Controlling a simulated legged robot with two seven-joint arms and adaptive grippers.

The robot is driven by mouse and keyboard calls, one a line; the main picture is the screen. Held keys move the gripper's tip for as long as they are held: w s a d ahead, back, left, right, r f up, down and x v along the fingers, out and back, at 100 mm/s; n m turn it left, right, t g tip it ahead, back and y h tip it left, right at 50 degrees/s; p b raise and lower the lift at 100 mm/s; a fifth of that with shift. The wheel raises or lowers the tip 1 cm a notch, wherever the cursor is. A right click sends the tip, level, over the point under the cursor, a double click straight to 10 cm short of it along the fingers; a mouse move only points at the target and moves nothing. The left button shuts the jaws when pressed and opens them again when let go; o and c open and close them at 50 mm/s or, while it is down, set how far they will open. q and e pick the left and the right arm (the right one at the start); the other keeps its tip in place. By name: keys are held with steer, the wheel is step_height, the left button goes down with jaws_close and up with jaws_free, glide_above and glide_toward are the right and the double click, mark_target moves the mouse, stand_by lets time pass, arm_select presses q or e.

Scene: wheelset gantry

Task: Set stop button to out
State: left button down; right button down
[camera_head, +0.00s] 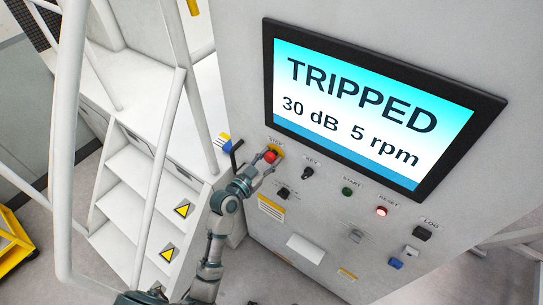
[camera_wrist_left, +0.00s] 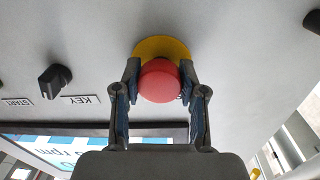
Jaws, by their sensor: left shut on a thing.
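The stop button is a red mushroom head on a yellow round base. It sits at the left end of the control row in the head view (camera_head: 271,157) and in the middle of the left wrist view (camera_wrist_left: 160,82). My left gripper (camera_head: 262,164) reaches it from below left. In the left wrist view its two fingers (camera_wrist_left: 160,90) stand on either side of the red head and are shut on it. Whether the button is pressed in or out cannot be told. My right gripper is not in view.
A screen (camera_head: 375,105) above the controls reads TRIPPED, 30 dB, 5 rpm. A key switch (camera_head: 307,173), green start button (camera_head: 347,191) and lit reset button (camera_head: 381,211) lie to the right. White stairs (camera_head: 130,195) with rails stand at left.

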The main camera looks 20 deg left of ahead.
arm_select(q)
steer(key=shift+s, duration=0.1)
steer(key=c, duration=0.6)
jaws_free()
steer(key=shift+s, duration=0.1)
steer(key=v, duration=1.1)
steer(key=shift+s+a, duration=0.25)
steer(key=shift+s, duration=0.1)
steer(key=shift+f, duration=0.1)
